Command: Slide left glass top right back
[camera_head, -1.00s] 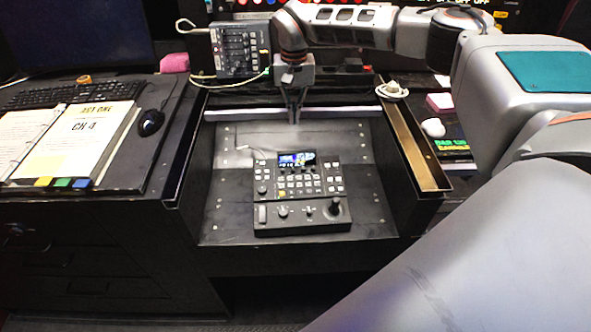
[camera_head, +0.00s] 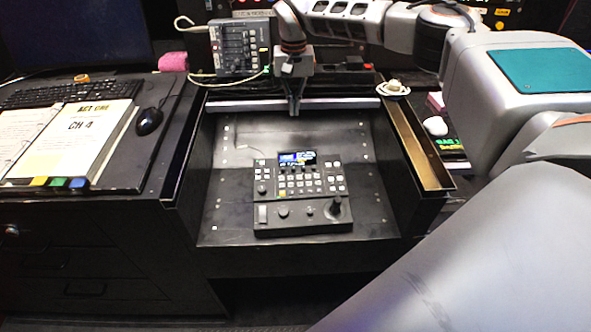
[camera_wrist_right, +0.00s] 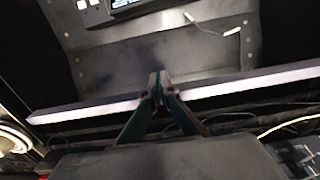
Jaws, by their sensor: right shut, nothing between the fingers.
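I cannot clearly make out a glass top. A black recessed bay (camera_head: 235,210) sits in the middle of the desk, with a pale strip (camera_head: 345,103) across its back edge. The strip also crosses the right wrist view (camera_wrist_right: 85,111). My right gripper (camera_head: 295,112) points down at the back of the bay, at the middle of the strip. In the right wrist view its fingertips (camera_wrist_right: 160,80) meet with nothing between them and overlap the strip; I cannot tell whether they touch it. My left gripper is not in view.
A control panel (camera_head: 300,205) stands in the bay. A small mixer (camera_head: 240,50) and a coiled white cable (camera_head: 394,88) are behind it. A brass-coloured rail (camera_head: 415,150) edges the right side. A binder (camera_head: 85,145), mouse (camera_head: 149,121) and keyboard (camera_head: 70,92) lie at left.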

